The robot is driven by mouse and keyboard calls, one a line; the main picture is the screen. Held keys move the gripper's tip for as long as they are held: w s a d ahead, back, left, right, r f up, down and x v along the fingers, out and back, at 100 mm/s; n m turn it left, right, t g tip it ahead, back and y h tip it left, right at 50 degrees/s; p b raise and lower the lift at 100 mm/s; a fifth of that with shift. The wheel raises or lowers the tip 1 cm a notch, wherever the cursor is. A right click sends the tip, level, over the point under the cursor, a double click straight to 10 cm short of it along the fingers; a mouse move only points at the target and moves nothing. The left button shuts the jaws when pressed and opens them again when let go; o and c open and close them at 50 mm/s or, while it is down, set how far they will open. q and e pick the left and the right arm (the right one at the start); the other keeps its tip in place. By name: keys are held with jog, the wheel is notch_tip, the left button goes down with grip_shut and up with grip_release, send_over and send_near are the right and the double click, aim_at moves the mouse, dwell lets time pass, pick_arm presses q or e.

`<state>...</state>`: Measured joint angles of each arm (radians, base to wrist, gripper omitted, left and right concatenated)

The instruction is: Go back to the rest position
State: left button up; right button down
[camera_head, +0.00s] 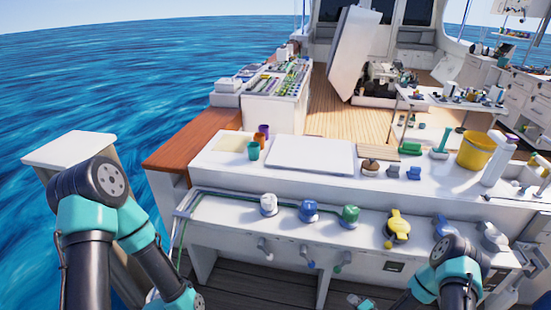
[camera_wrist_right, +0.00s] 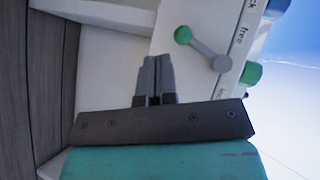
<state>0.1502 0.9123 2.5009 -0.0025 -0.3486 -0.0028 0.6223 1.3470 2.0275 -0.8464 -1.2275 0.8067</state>
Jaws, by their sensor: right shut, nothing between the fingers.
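My right gripper (camera_head: 361,301) is low at the bottom edge of the head view, in front of the white counter's front face. In the right wrist view its fingers (camera_wrist_right: 154,72) are shut together with nothing between them. A green-knobbed lever (camera_wrist_right: 183,35) on a white panel with the word "free" is beyond the fingertips, apart from them. My left arm comes in from the left of the head view and bends down to the bottom edge; its fingers do not show there.
The white counter (camera_head: 225,170) carries white, blue and green valve knobs (camera_head: 350,213) and a yellow valve (camera_head: 396,228) on its front ledge. Levers (camera_head: 264,247) stick out below. Cups, a yellow bucket (camera_head: 474,151) and a white bottle (camera_head: 497,160) stand behind. Open water lies left.

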jog(key=s+a+r+n+g+h, duration=0.1)
jog(key=s+a+r+n+g, duration=0.3)
jog(key=s+r, duration=0.3)
jog(key=s+a+r+n+g+h, duration=0.1)
jog(key=s+a+r+n+g, duration=0.3)
jog(key=s+r+g, duration=0.3)
jog(key=s+a+r, duration=0.1)
jog(key=s, duration=0.2)
jog(key=shift+a+r+n+g, duration=0.2)
jog(key=shift+a+n+g, duration=0.1)
jog(key=shift+a, duration=0.05)
